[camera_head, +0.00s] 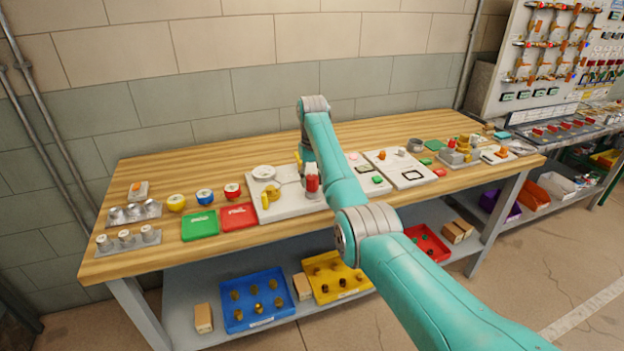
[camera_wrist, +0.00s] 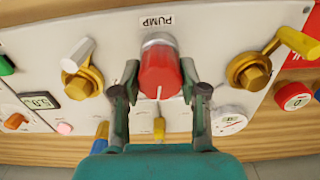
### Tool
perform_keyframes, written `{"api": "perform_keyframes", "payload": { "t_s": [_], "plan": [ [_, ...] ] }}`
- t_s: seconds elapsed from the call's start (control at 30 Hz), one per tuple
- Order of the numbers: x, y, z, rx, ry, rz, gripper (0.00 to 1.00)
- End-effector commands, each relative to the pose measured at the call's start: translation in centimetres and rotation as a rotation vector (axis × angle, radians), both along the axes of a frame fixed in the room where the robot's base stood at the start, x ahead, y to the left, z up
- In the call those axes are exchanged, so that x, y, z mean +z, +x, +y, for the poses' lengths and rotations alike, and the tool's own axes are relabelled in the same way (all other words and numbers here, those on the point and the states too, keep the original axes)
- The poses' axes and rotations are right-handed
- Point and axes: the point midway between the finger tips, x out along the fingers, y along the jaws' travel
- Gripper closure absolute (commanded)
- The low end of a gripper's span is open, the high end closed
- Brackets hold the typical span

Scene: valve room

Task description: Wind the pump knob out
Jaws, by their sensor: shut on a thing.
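The pump knob (camera_wrist: 160,75) is a red cylinder with a white line on its face, on a grey metal collar. It stands on a white panel (camera_wrist: 105,30) under a label (camera_wrist: 157,20) reading PUMP. My gripper (camera_wrist: 160,88) is shut on the knob, with one dark finger on each side of it in the wrist view. In the head view the red knob (camera_head: 312,184) shows at the end of my arm, and the panel (camera_head: 290,208) lies on the wooden bench. My arm hides much of the panel's right side there.
Brass valves with levers stand left (camera_wrist: 82,82) and right (camera_wrist: 250,70) of the knob in the wrist view. A gauge (camera_wrist: 228,120) and a small yellow handle (camera_wrist: 159,128) are close by. Red (camera_head: 238,217) and green (camera_head: 199,225) plates lie left of the panel on the bench.

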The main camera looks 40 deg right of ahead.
Motion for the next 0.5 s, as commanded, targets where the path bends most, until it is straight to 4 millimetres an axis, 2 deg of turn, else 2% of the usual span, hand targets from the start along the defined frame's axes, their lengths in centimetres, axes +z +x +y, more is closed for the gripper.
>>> {"api": "perform_keyframes", "payload": {
  "t_s": [0.2,0.5],
  "plan": [
    [0.0,0.01,0.01,0.127,0.0,0.0,0.92],
    [0.0,0.02,0.02,0.212,0.0,0.0,0.92]
  ]
}}
